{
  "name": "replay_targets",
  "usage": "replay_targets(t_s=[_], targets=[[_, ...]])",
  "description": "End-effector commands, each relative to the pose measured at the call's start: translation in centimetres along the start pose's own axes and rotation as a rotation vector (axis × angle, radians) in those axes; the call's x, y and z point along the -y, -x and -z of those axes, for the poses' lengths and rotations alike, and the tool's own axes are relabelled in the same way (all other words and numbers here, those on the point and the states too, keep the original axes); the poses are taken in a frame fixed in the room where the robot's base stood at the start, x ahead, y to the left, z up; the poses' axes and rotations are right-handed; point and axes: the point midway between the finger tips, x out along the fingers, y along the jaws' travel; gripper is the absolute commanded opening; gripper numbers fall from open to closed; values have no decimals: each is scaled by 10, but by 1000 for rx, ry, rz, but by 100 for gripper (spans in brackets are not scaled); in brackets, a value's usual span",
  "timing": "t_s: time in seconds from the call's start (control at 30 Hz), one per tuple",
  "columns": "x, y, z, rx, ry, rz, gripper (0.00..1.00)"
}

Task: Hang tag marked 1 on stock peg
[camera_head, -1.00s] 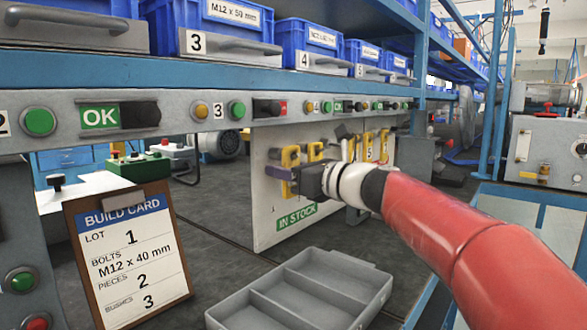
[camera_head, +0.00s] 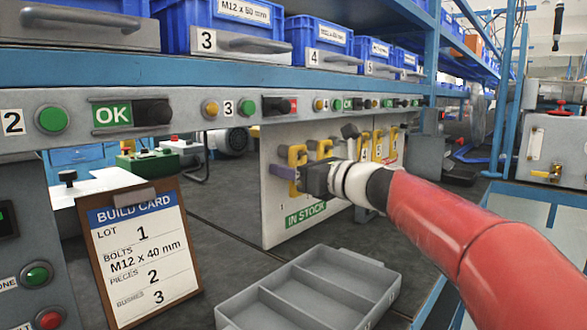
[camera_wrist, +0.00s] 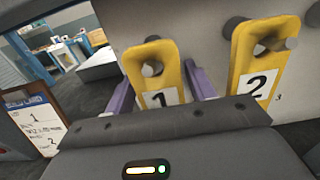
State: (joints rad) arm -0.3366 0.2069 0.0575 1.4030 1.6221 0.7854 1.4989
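The yellow tag marked 1 (camera_wrist: 157,78) is upright in front of the white board (camera_head: 273,215). A dark peg end shows at its top in the wrist view. My gripper (camera_wrist: 160,92) has its two purple fingers on either side of this tag, spread about as wide as it. I cannot tell whether they touch its edges. In the head view the tag (camera_head: 297,156) is at the board's left end, partly behind my gripper (camera_head: 288,172). The tag marked 2 (camera_wrist: 256,60) hangs on a peg just to the right. The board has a green IN STOCK label.
More yellow tags (camera_head: 378,146) hang farther right along the board. A grey divided tray (camera_head: 310,290) is below in front. A build card (camera_head: 142,255) stands at left. The blue shelf beam (camera_head: 200,73) and a grey button rail (camera_head: 190,112) run above the board.

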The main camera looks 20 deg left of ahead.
Motion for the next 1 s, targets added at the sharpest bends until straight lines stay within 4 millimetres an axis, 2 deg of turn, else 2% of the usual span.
replay_targets(t_s=[0.1, 0.4, 0.8, 1.0], targets=[[0, 0, 0, 0, 0, 0, 66], [0, 4, 0, 0, 1, 1, 66], [1, 66, 0, 0, 0, 3, 66], [0, 78, 0, 0, 0, 1, 66]])
